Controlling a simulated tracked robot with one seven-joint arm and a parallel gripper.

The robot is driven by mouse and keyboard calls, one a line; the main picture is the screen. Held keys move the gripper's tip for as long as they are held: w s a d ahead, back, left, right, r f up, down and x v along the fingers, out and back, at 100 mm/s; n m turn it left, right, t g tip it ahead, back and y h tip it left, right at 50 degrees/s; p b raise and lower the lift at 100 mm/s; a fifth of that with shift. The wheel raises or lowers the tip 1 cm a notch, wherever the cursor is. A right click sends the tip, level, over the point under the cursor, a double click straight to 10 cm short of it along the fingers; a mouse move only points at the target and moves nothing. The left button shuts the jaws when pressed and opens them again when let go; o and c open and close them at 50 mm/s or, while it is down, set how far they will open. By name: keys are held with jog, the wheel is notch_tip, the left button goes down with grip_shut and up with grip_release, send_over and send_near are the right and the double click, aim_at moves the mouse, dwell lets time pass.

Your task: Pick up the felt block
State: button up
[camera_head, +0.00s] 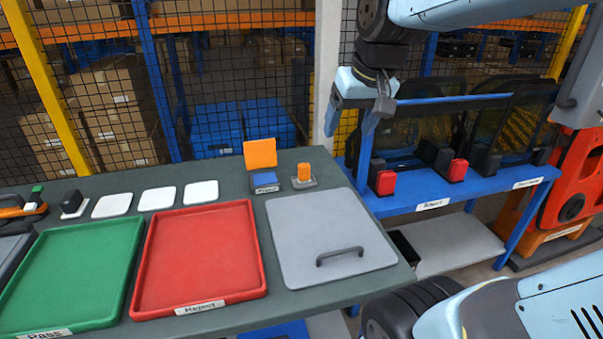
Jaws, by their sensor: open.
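A small dark block with a pale lower edge (73,203) sits at the left of the grey-green bench (300,165), in line with several white pads. It looks like the felt block, but it is too small to be sure of the material. My gripper (352,118) hangs at the upper right, past the bench's right end and in front of the blue rack. It is open, with nothing between its fingers. It is well apart from the dark block.
A green Pass tray (20,294) and a red Reject tray (160,235) lie on the bench. A grey panel with a handle (300,225) lies right of them. An orange plate (260,153) stands behind. The blue rack (400,205) holds black door panels and red blocks.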

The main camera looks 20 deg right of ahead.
jog(key=w+f+g, duration=0.2)
jog(key=w+f, duration=0.2)
jog(key=w, duration=1.2)
jog(key=g, duration=0.2)
send_over(304, 164)
notch_tip(304, 164, down, 11)
jog(key=shift+h, duration=0.3)
notch_tip(304, 164, down, 13)
jog(key=shift+s+f, duration=0.1)
jog(key=shift+f, duration=0.1)
jog(key=shift+c, duration=0.3)
jog(key=c, duration=1)
jog(key=shift+r, duration=0.15)
